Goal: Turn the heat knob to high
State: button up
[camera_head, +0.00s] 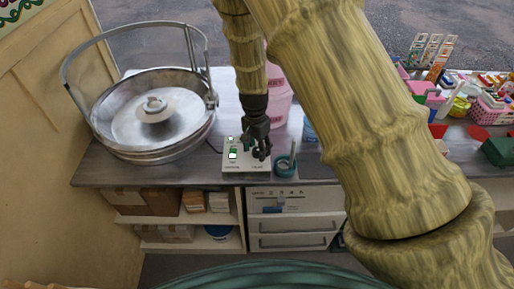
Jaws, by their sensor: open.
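A small white control box (245,171) sits near the front edge of the counter. Green and white switch-like parts (233,150) show on its left half, with small labels along its front that are too small to read. My gripper (262,157) points down over the right half of the box, dark and open, with nothing seen between its fingers. The heat knob cannot be made out; the gripper covers the right part of the panel where it may be. I cannot tell whether the fingers touch anything.
A large metal floss-machine bowl (125,133) with a clear guard stands left of the box. A pink tub (280,104) stands behind my gripper. Colourful goods and a pink basket (487,110) crowd the far right.

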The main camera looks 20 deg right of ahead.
aim_at(256, 149)
notch_tip(256, 149, up, 12)
jog(key=shift+w+a, duration=0.15)
jog(key=shift+w, duration=0.05)
dwell(0.5)
jog(key=shift+f, duration=0.1)
dwell(0.4)
